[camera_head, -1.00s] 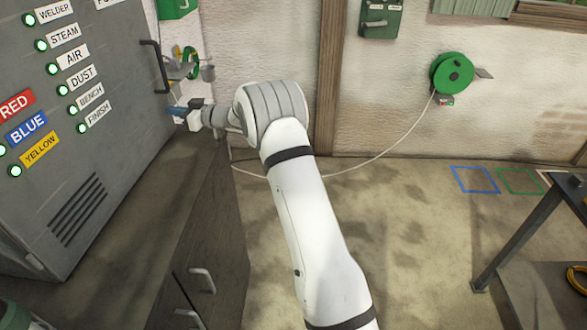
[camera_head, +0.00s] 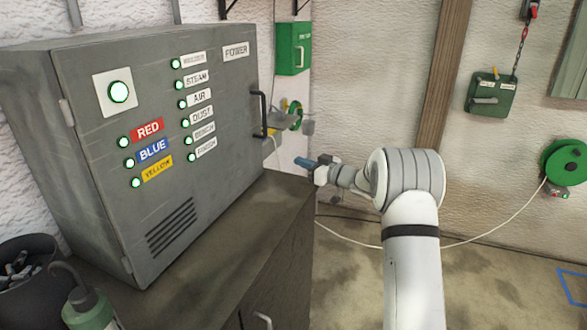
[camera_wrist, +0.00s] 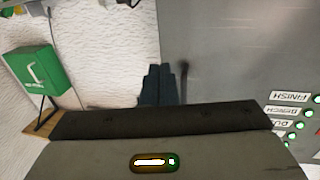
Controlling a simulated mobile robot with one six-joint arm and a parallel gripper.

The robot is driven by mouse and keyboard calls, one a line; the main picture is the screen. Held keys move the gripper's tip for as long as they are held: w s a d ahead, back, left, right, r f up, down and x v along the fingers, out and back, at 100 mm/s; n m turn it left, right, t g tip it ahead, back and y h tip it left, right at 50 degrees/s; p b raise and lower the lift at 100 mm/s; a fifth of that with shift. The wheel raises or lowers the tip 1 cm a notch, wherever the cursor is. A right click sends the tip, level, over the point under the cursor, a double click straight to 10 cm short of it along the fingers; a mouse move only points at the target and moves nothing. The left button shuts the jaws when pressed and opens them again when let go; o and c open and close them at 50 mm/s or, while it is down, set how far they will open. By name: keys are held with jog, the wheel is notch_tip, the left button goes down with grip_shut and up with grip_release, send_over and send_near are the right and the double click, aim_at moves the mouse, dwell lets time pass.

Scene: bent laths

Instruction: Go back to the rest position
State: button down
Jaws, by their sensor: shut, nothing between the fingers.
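My gripper (camera_head: 305,162) is at the end of my white arm in the head view, just right of the grey cabinet's front right edge and above the counter. Its blue fingers point left toward the cabinet (camera_head: 250,190). In the wrist view the dark blue fingers (camera_wrist: 158,85) are together with nothing between them. The cabinet's front (camera_wrist: 230,45) fills the right side of the wrist view. I cannot tell the exact gap between gripper and cabinet.
The cabinet has a black handle (camera_head: 259,115) and several lit green lamps. The counter (camera_head: 240,235) runs below it. A green first-aid-like box (camera_head: 293,47) hangs on the wall. A green hose reel (camera_head: 564,162) is at right. A black bucket (camera_head: 30,285) stands at lower left.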

jog(key=s+d+r+m+t+h, duration=0.4)
jog(key=s+d+r+h, duration=0.1)
jog(key=d+r+h, duration=0.3)
jog(key=s+d+m+g+h, duration=0.2)
jog(key=s+d+m+h, duration=0.15)
jog(key=s+h, duration=0.4)
jog(key=s+a+f+g, duration=0.1)
jog(key=s+f+g, duration=0.2)
jog(key=s, duration=0.9)
jog(key=s+a+f+m+g+y, duration=0.1)
jog(key=s+a+f+g, duration=0.1)
jog(key=s, duration=1.1)
jog(key=s+a+f+m+g, duration=0.1)
jog(key=s+f+g, duration=0.3)
jog(key=s, duration=0.8)
jog(key=shift+s+a+f+g+y+b, duration=0.2)
jog(key=shift+s+a+g+y+b, duration=0.15)
jog(key=shift+a+g, duration=0.4)
jog(key=shift+d, duration=0.15)
